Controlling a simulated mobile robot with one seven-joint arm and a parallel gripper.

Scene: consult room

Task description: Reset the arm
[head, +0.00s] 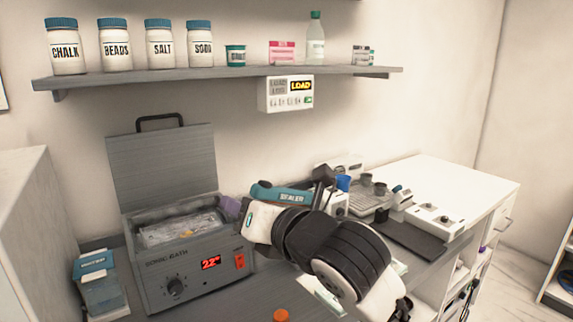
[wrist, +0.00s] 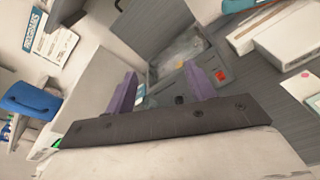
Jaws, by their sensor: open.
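My arm reaches over the counter in the head view, and my gripper (head: 230,207) is at the right rim of the sonic bath (head: 205,262). Only part of the gripper's purple fingers shows there. In the wrist view my gripper (wrist: 160,88) has its two purple fingers spread wide apart with nothing held between them. The sonic bath (wrist: 188,60) lies beyond the fingers in that view. Its lid stands open in the head view, its display reads 22, and something pale lies inside its basin. My arm hides part of the counter behind it.
A teal sealer (head: 285,195) stands just behind my arm. A grey tray (head: 365,203) with cups and a white device (head: 435,220) are to the right. A shelf (head: 220,76) with labelled jars runs above. A blue-lidded box (head: 97,285) stands left of the bath.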

